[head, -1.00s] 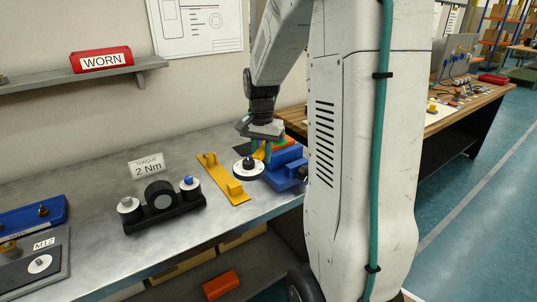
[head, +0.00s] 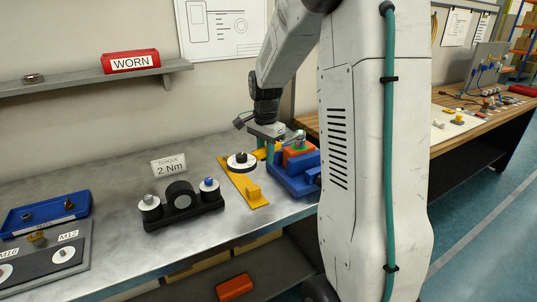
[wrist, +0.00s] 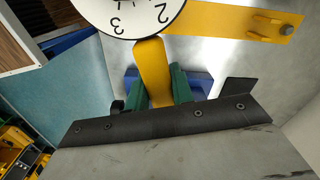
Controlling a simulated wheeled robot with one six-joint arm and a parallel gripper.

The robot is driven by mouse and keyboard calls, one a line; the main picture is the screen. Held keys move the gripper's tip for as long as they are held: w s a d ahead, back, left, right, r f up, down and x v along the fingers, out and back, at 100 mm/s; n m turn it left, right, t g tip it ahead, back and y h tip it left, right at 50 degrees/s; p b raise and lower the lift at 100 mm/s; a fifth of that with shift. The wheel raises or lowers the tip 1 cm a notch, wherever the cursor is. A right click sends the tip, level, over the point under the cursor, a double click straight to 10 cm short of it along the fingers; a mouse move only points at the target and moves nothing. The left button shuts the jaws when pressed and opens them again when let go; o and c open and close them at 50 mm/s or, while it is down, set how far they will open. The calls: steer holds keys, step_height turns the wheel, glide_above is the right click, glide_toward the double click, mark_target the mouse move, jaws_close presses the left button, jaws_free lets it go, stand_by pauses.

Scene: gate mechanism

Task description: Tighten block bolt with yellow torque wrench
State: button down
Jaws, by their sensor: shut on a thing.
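My gripper (head: 268,158) is shut on the yellow handle of the torque wrench, which shows between its green fingers in the wrist view (wrist: 155,72). The wrench's round white dial (wrist: 133,12), with figures 2 and 3 visible, also shows in the head view (head: 241,160). There it overlaps the yellow stand (head: 257,199); I cannot tell whether they touch. The orange block (head: 300,158) sits in the blue vise (head: 290,183), just right of my gripper. A small greenish piece (head: 300,140) is on top of the block; the bolt itself is not clear.
A black holder (head: 182,214) with round pieces stands left of the stand, before a "TORQUE 2 Nm" sign (head: 169,165). A blue tray (head: 46,213) and a grey gauge plate (head: 45,258) lie further left. A red WORN bin (head: 131,62) is on the shelf. Metal bench is clear between.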

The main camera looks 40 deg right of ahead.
steer(key=shift+w+d+r, duration=0.1)
steer(key=shift+r, duration=0.05)
steer(key=shift+r, duration=3)
steer(key=shift+f, duration=0.1)
